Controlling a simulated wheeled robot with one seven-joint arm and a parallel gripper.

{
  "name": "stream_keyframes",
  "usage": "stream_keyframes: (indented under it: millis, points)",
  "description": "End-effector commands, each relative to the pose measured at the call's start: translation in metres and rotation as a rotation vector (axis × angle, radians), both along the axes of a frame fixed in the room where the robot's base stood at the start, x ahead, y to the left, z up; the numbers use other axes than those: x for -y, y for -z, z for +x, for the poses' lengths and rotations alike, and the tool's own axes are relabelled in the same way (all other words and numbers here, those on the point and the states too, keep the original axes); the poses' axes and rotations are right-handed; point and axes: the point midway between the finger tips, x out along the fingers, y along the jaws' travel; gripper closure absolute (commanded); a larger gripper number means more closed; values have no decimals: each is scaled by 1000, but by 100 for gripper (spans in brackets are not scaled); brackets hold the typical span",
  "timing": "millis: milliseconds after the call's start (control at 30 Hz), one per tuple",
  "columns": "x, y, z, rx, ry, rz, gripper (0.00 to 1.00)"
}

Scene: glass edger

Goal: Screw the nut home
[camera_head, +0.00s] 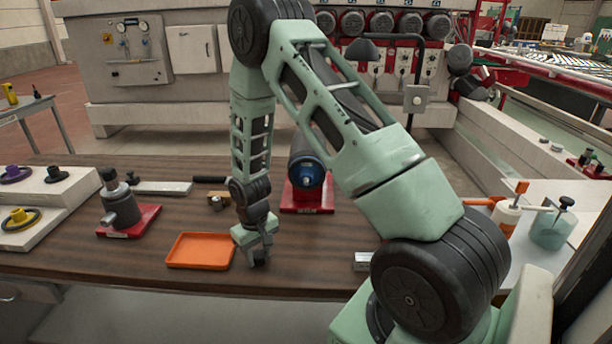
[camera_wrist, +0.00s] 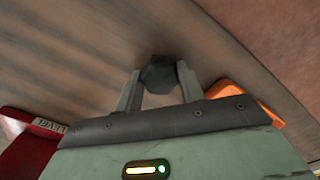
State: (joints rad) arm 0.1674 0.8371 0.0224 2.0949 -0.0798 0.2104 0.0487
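A dark, many-sided nut (camera_wrist: 158,73) sits between the two fingertips of my gripper (camera_wrist: 159,80) in the wrist view. The fingers touch it on both sides with no clear gap. In the head view my gripper (camera_head: 260,258) points down near the table's front edge, just right of the orange tray (camera_head: 201,250). The nut is hard to make out there, and I cannot tell whether it touches the table. A grey fitting (camera_head: 120,206) stands upright on a red base at the left. A dark cylinder with a blue end (camera_head: 307,172) rests on a red stand behind my gripper.
The brown table (camera_head: 320,262) is mostly clear around my gripper. White blocks (camera_head: 40,195) with purple, black and yellow parts are at the far left. A small metal block (camera_head: 362,261) lies right of my gripper. Bottles (camera_head: 505,217) stand at the right.

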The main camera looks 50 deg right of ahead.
Motion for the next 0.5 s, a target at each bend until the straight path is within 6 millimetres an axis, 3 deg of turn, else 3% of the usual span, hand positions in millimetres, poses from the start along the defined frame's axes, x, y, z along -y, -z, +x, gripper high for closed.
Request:
stream_keyframes:
  millis: [500]
  points:
    - [0, -34, 0, 0, 0, 0, 86]
